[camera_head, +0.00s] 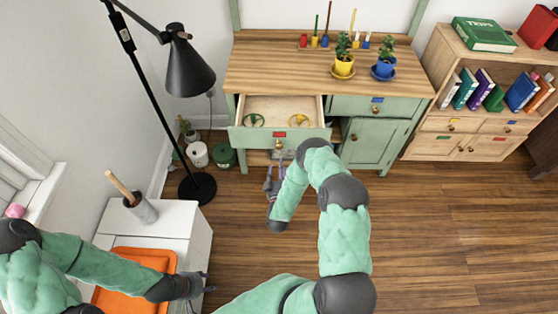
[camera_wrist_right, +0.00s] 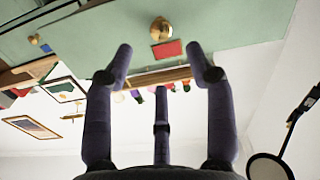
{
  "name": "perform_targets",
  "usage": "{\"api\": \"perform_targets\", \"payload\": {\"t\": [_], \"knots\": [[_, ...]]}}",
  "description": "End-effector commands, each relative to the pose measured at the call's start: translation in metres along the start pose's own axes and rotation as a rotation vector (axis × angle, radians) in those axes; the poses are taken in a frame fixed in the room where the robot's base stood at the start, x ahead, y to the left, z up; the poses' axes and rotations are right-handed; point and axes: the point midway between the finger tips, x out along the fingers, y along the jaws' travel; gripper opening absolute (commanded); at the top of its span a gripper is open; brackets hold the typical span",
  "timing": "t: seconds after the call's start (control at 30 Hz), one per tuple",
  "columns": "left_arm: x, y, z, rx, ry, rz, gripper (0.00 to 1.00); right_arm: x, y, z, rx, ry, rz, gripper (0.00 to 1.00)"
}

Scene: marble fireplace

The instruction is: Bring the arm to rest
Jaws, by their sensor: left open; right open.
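My right arm reaches to the green dresser's open drawer (camera_head: 279,134). My right gripper (camera_head: 278,168) is just in front of the drawer front, by its brass knob. In the right wrist view the right gripper (camera_wrist_right: 160,58) is open and empty. The brass knob (camera_wrist_right: 160,28) and a red label (camera_wrist_right: 167,49) show beyond the gap between its fingertips, and no finger visibly grips the knob. My left gripper (camera_head: 198,288) is at the right edge of the low white cabinet, beside the orange tray (camera_head: 150,259). It is open, with its fingers small in view.
The drawer holds a green ring-shaped item (camera_head: 254,120) and a yellow one (camera_head: 298,119). Two potted plants stand on the dresser top (camera_head: 265,65). A black floor lamp (camera_head: 188,70) stands left of the dresser. A bookshelf (camera_head: 440,100) is at the right. The wooden floor (camera_head: 450,230) at right is clear.

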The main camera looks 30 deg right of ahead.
Motion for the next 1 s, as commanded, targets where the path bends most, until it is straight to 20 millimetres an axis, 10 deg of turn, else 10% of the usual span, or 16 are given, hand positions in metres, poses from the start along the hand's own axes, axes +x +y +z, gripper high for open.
{"api": "perform_targets", "payload": {"t": [0.77,1.0], "knots": [[0.000,0.000,0.000,0.000,0.000,0.000,0.46,-0.011,-0.001,0.000,0.004,-0.005,-0.007,0.55],[0.000,0.000,0.000,0.000,0.000,0.000,0.46,-0.024,-0.041,0.013,0.098,-0.205,-0.194,0.55]]}}
